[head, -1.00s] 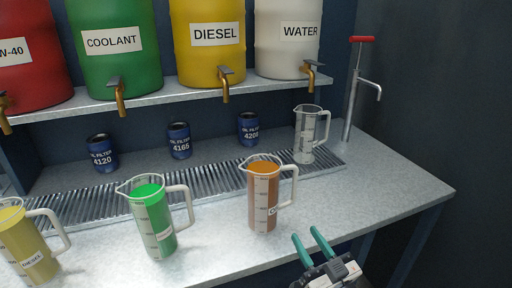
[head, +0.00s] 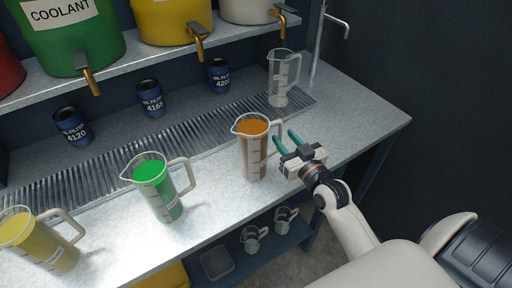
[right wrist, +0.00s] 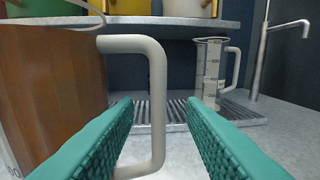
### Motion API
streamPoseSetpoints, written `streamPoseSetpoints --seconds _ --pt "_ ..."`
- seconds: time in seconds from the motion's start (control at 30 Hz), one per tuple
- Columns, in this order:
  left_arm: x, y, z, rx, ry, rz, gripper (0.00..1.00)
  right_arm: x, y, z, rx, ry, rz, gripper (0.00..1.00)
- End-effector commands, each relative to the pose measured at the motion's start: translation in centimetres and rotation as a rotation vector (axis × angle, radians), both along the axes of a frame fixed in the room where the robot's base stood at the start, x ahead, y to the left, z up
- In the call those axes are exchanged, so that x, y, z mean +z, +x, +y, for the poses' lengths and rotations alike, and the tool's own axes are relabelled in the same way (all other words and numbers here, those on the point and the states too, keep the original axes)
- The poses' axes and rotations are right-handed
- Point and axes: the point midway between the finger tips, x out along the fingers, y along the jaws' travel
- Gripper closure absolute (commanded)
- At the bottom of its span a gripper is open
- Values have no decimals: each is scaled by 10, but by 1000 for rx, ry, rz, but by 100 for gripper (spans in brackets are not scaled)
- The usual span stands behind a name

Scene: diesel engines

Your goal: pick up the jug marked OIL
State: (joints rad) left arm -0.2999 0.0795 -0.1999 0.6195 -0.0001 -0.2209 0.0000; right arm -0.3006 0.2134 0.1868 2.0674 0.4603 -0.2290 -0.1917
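The jug with brown-orange liquid (head: 254,150) stands upright on the bench; its label is not readable now, though a partly hidden label starting with "O" showed earlier. In the right wrist view the jug (right wrist: 45,95) fills the left side, with its white handle (right wrist: 157,100) ahead of and between the finger lines. My right gripper (head: 283,140) is open, its teal fingers pointing at the handle side of the jug. The fingers also show in the right wrist view (right wrist: 165,125), spread apart with the handle's lower part between them. Whether they touch it I cannot tell. My left gripper is not in view.
A green-filled jug (head: 158,190) and a yellow-filled jug (head: 42,245) stand to the left. An empty clear jug (head: 281,80) stands behind on the grating (head: 120,150). Oil filter cans (head: 150,98) line the back. Bench right of my gripper is clear.

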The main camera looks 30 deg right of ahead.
Motion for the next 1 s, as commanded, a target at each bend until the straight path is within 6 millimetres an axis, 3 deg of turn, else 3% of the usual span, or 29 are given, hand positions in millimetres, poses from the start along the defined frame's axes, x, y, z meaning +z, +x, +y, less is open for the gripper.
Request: streamPoseSetpoints --seconds 0.3,0.6,0.67,0.83,1.0 --pt "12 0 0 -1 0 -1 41 -1 43 1 1 2 -3 63" --pt "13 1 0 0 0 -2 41 -3 50 1 2 0 -1 63" --pt "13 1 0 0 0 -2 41 -3 50 1 2 0 -1 70" --pt "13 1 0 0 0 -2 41 -3 50 1 2 -1 -2 98" --pt "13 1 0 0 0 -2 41 -3 50 1 2 0 -1 100"
